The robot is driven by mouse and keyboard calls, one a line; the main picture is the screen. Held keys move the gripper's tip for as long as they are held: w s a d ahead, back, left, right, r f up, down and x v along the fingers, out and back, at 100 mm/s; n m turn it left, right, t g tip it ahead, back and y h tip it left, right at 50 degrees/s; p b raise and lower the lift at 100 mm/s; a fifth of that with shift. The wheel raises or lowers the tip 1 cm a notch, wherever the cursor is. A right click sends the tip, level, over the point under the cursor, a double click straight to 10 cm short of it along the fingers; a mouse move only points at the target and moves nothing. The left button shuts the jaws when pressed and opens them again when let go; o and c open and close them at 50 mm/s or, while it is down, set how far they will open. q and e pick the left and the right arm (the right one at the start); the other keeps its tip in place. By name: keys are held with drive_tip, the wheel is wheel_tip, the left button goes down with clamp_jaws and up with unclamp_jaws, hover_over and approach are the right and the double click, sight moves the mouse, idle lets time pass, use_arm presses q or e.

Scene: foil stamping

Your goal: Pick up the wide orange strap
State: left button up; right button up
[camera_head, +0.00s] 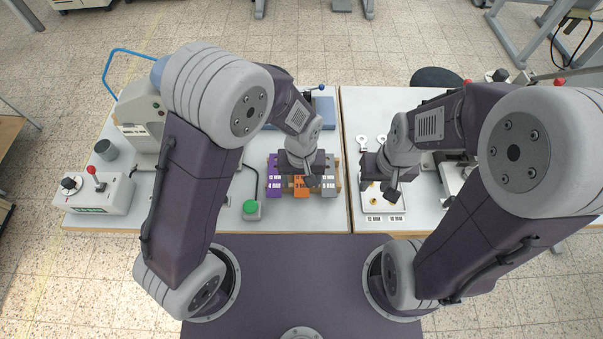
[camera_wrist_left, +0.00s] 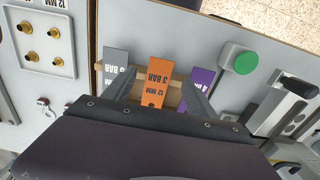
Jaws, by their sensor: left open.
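The orange strap (camera_head: 301,187) lies between a purple strap (camera_head: 274,182) and a grey strap (camera_head: 328,183) on a light wooden holder. My left gripper (camera_wrist_left: 160,88) is open, with one finger on each side of the orange strap, over the gaps towards the grey strap (camera_wrist_left: 116,62) and the purple strap (camera_wrist_left: 198,88). No contact is visible. In the head view, my left gripper (camera_head: 305,175) covers part of the straps. My right gripper (camera_head: 380,188) hovers at the right and looks open and empty.
A green button box (camera_head: 251,209) stands left of the straps. A white tray with brass fittings (camera_head: 384,203) is below my right gripper. A control box with a red-knobbed lever (camera_head: 103,194) stands far left. Grey-white tabletop lies between them.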

sight(302, 191)
use_arm(q)
wheel_tip(302, 191, down, 3)
drive_tip(key=shift+s+f, duration=0.1)
drive_tip(key=shift+w+d+f, duration=0.1)
drive_tip(key=shift+w+f, duration=0.1)
drive_tip(key=shift+f, duration=0.05)
drive_tip(key=shift+s, duration=0.15)
drive_tip(key=shift+f, duration=0.2)
drive_tip(key=shift+c, duration=0.3)
drive_tip(key=c, duration=1.4)
drive_tip(key=shift+o, duration=0.2)
